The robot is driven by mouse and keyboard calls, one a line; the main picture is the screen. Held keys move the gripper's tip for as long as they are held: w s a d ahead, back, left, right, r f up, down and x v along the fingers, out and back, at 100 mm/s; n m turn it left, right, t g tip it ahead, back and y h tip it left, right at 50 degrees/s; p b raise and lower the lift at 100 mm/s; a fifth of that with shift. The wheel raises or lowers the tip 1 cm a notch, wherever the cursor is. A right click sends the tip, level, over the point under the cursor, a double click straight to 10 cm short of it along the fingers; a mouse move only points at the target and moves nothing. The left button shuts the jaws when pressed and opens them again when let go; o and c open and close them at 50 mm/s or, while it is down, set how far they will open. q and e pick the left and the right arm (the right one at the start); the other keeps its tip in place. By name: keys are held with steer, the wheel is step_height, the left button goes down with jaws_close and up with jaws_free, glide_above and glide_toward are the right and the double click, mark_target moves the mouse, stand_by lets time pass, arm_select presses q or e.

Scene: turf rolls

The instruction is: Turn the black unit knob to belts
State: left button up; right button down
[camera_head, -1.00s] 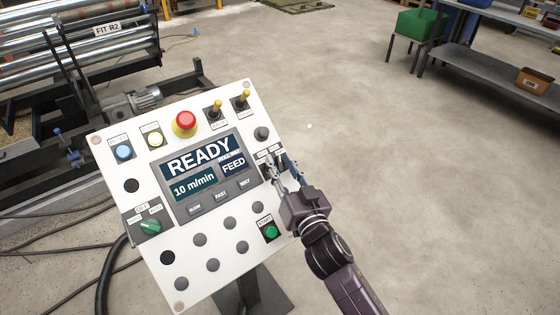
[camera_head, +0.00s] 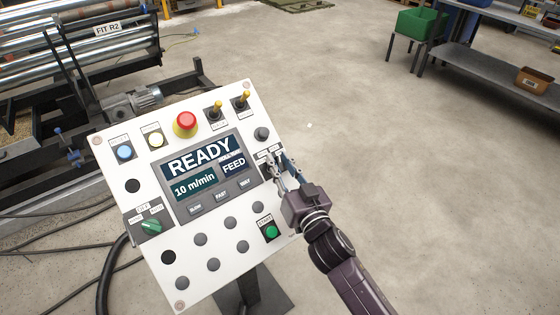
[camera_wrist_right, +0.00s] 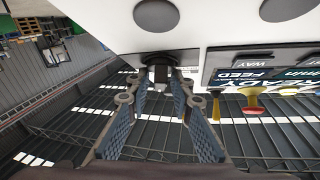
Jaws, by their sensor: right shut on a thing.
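The white control panel (camera_head: 237,288) stands tilted in the middle of the head view. My right gripper (camera_head: 272,165) is at the panel's right side, beside the display. In the right wrist view my right gripper (camera_wrist_right: 154,82) has its two fingers closed on the black unit knob (camera_wrist_right: 158,57), from both sides. In the head view the fingers mostly cover this knob and its labels, so its pointer direction cannot be read. The display (camera_head: 205,166) reads READY, 10 m/min and FEED. My left gripper is not in view.
A green selector knob (camera_head: 151,226) is at the panel's lower left and a green start button (camera_head: 271,231) just below my right gripper. A red emergency button (camera_head: 185,121) and two yellow-tipped toggles are along the top. Open floor lies to the right.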

steer(key=n+g+y+p, duration=0.1)
steer(key=n+y, duration=0.1)
steer(key=n+g+y+p, duration=0.1)
steer(key=n+y, duration=0.1)
steer(key=n, duration=0.1)
steer(key=shift+d+r+p, duration=0.1)
steer(key=shift+r+p, duration=0.1)
steer(key=shift+p, duration=0.15)
steer(key=n+g+y, duration=0.1)
steer(key=n+g, duration=0.1)
steer(key=n, duration=0.1)
steer(key=n+g+y+p, duration=0.1)
steer(key=n+y, duration=0.1)
steer(key=shift+w+n+g, duration=0.1)
steer(key=shift+n+g, duration=0.3)
steer(key=n+g+y, duration=0.1)
steer(key=n+g, duration=0.2)
steer(key=n, duration=0.1)
steer(key=shift+f+n+g, duration=0.15)
steer(key=shift+n+g, duration=0.15)
steer(key=shift+g, duration=0.1)
steer(key=shift+s+f+n+g+b, duration=0.15)
steer(key=shift+n+g+b, duration=0.3)
steer(key=shift+n+g, duration=1.8)
steer(key=shift+n, duration=0.45)
steer(key=shift+s, duration=0.1)
steer(key=c, duration=2)
jaws_free()
steer(key=v, duration=1.1)
steer(key=shift+d, duration=0.3)
